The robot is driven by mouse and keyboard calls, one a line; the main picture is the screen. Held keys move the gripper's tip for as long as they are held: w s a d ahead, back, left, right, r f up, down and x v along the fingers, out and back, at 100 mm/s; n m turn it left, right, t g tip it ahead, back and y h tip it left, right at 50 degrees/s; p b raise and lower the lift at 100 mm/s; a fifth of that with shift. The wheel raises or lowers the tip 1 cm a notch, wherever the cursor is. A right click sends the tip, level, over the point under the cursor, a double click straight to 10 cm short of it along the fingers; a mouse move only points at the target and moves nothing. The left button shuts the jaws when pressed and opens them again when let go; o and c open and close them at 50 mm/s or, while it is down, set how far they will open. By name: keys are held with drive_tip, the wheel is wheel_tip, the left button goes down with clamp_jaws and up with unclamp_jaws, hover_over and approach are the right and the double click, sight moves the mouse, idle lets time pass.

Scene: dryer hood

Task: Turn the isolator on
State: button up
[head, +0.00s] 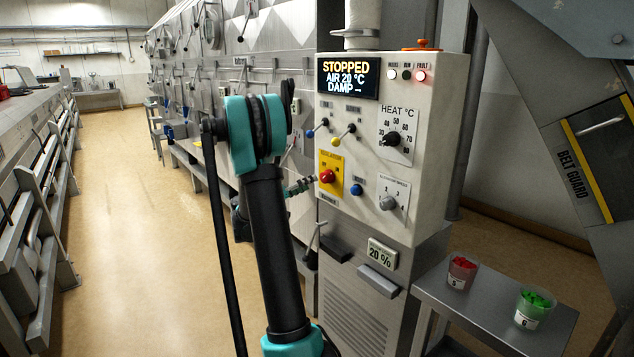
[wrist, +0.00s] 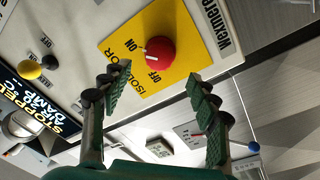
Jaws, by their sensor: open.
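The isolator is a red rotary knob (head: 327,176) on a yellow plate (head: 331,160) on the white control panel. In the wrist view the red knob (wrist: 161,53) sits beyond my fingertips, with ON and OFF printed beside it. A small white mark shows on its side nearer the lettering; I cannot tell which word it points to. My gripper (wrist: 160,92) is open and empty, its green-padded fingers spread wide with the knob beyond the gap. In the head view my gripper (head: 300,187) is just left of the knob, partly hidden by my arm.
The display (head: 347,77) reads STOPPED, and the red fault lamp (head: 421,76) is lit. Levers with yellow (head: 351,128) and blue balls, a blue button (head: 357,189) and two dials surround the isolator. A side table (head: 490,312) holds two cups at the lower right.

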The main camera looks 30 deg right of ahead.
drive_tip(key=shift+s+a+f, duration=0.1)
drive_tip(key=shift+a, duration=1.1)
drive_tip(key=shift+s+a+f, duration=0.1)
drive_tip(key=shift+a, duration=1.05)
